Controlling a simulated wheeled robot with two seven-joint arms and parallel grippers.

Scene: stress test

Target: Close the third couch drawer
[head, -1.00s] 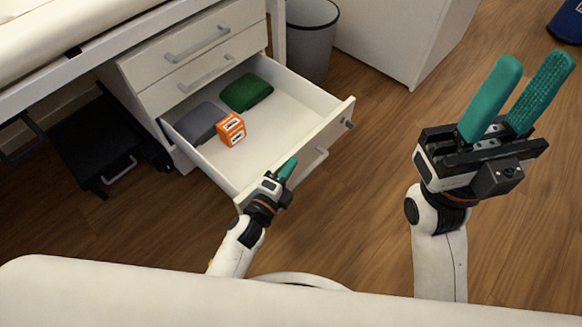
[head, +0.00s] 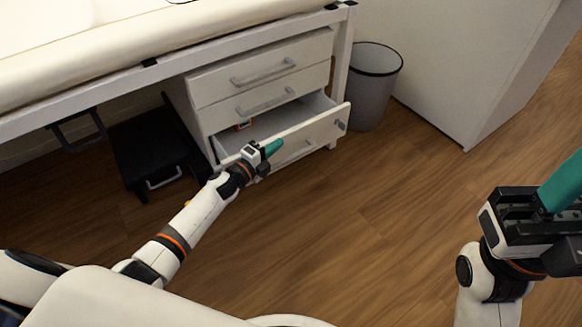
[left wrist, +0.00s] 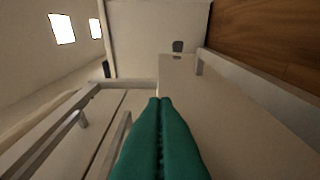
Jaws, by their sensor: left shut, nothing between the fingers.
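The white drawer unit under the couch has its third, lowest drawer (head: 318,133) partly pulled out. Its front also shows in the left wrist view (left wrist: 225,110), with its bar handle. The two drawers above (head: 262,72) are shut. My left gripper (head: 267,150) is shut and empty, its green fingers at the drawer's front panel near the handle; I cannot tell whether they touch it. Inside the drawer, an orange box (head: 243,126) shows only in part. My right gripper (head: 562,190) is cut off at the right edge, away from the drawer; its opening is not visible.
A grey bin (head: 372,90) stands right of the drawer unit. A black step (head: 150,155) stands left of the unit under the couch.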

